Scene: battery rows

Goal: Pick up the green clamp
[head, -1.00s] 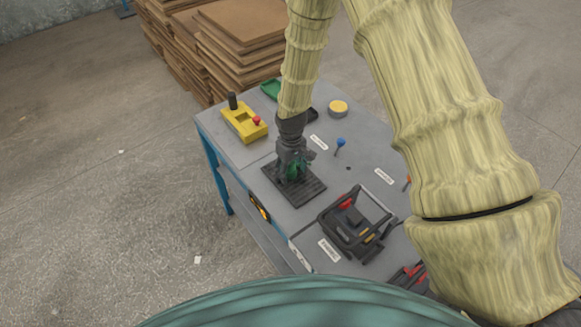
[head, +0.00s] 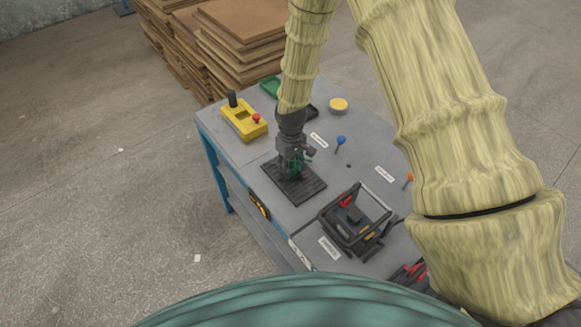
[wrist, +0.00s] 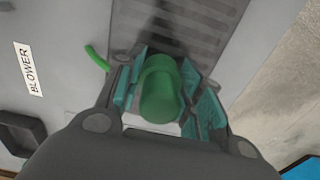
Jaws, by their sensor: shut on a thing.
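The green clamp (wrist: 160,90) sits between the fingers of my gripper (wrist: 165,108) in the wrist view, and a thin curved green piece (wrist: 96,58) sticks out to the left of the fingers. In the head view my gripper (head: 291,163) is over the dark ribbed mat (head: 308,190) on the grey table, shut on the clamp. The fingers mostly hide the clamp there. I cannot tell whether the clamp is clear of the mat.
A black-framed device (head: 352,222) stands at the table's front right. A blue-topped pin (head: 341,141) stands right of my gripper. Cardboard stacks (head: 240,45) rise behind the table.

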